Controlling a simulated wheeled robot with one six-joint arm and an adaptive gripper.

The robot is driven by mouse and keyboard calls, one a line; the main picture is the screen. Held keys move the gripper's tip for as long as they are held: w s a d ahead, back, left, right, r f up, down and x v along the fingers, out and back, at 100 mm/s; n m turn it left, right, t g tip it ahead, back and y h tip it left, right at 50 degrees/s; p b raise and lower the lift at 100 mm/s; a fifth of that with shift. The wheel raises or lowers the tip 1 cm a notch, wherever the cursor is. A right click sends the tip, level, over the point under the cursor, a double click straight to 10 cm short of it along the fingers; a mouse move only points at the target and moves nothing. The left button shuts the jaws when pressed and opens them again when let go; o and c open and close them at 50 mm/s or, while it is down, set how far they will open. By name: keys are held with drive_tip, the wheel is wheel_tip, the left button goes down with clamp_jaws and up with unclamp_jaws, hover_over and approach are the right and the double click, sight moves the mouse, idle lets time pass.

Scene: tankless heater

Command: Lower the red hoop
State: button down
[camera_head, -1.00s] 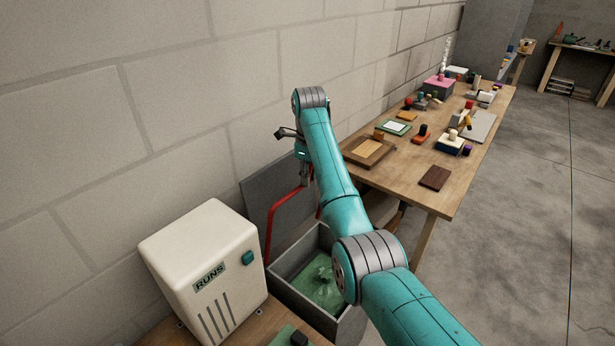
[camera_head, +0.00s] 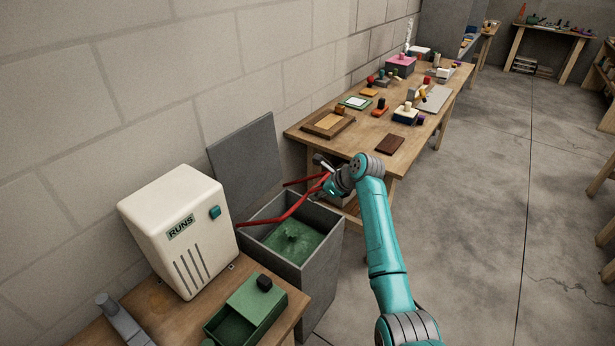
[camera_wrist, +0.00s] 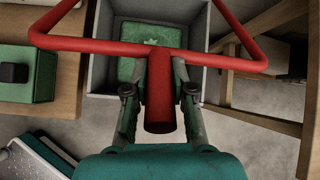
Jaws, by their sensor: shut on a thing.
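The red hoop (camera_head: 300,202) slants out over the open grey bin (camera_head: 322,245), its free end toward the bin's right side in the head view. My gripper (camera_head: 326,180) is at that free end. In the wrist view, the hoop's crossbar (camera_wrist: 90,45) runs across the picture with a short red handle stub (camera_wrist: 160,115) in its middle. My gripper (camera_wrist: 160,75) is shut on this stub, one finger on each side. The bin holds a green floor or filling (camera_head: 290,240). The hoop's pivots are not clearly visible.
A grey panel (camera_head: 245,160) stands upright behind the bin, by the wall. A cluttered wooden table (camera_head: 365,150) stands beyond. The floor at right is clear.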

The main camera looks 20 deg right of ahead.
drive_tip(key=s+d+f+t+y, duration=0.1)
drive_tip(key=s+d+f+t, duration=0.1)
drive_tip(key=f, duration=0.6)
drive_tip(key=s+d+f+t+y, duration=0.2)
drive_tip(key=s+f+t, duration=0.1)
drive_tip(key=f, duration=0.5)
drive_tip(key=shift+s+f+y, duration=0.15)
drive_tip(key=shift+f+y, duration=0.15)
drive_tip(key=shift+f, duration=0.05)
drive_tip(key=c, duration=1)
unclamp_jaws()
drive_tip(key=shift+a, duration=0.1)
drive_tip(key=shift+o, duration=0.2)
drive_tip(key=v, duration=1.2)
drive_tip(key=shift+f, duration=0.1)
